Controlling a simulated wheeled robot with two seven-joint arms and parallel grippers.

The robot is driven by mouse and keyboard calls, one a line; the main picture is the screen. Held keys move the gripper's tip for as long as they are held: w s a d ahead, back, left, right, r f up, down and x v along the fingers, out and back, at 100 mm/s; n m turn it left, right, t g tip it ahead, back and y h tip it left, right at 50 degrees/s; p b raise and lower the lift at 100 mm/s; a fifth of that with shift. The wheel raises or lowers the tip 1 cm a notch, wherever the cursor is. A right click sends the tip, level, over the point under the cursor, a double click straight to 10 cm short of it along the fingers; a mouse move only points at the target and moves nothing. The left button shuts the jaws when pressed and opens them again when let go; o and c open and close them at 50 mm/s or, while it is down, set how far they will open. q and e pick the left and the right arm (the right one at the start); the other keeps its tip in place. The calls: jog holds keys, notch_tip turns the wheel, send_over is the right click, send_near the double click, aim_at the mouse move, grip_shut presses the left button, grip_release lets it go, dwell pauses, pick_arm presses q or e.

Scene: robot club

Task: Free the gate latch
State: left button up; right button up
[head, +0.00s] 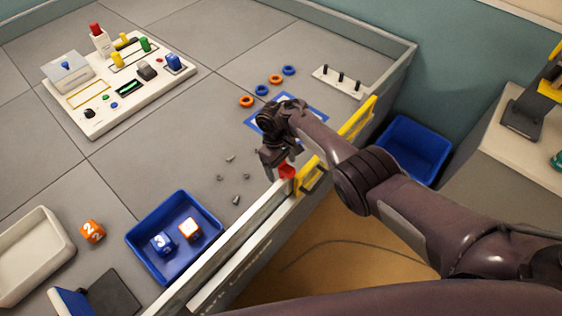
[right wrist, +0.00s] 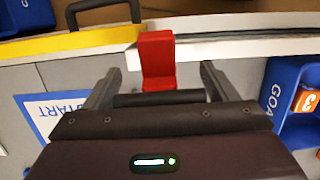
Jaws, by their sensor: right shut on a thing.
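The red gate latch (head: 287,170) sits on the arena wall at the near end of the yellow gate (head: 358,120). In the right wrist view the red latch (right wrist: 157,58) stands upright beside the end of the yellow rail (right wrist: 65,44), against the white wall top. My right gripper (head: 278,160) reaches over the wall from the right and is shut on the latch. In the right wrist view its fingers (right wrist: 157,88) lie on either side of the latch, and their exact contact is hard to see. My left gripper is not in view.
A blue tray (head: 135,238) with two cubes stands inside the wall. Small grey pieces (head: 236,200) lie loose near the gripper. A blue-edged start mat (head: 318,104), rings and a peg board (head: 342,82) lie beyond. A blue bin (head: 440,150) is outside the wall.

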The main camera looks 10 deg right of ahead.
jog(key=shift+s+f, duration=0.1)
dwell(0.3)
jog(key=o, duration=1.4)
jog(key=shift+c, duration=0.2)
notch_tip(320, 180, up, 8)
jog(key=w+a+p, duration=0.1)
jog(key=p, duration=0.1)
jog(key=shift+w+f, duration=0.2)
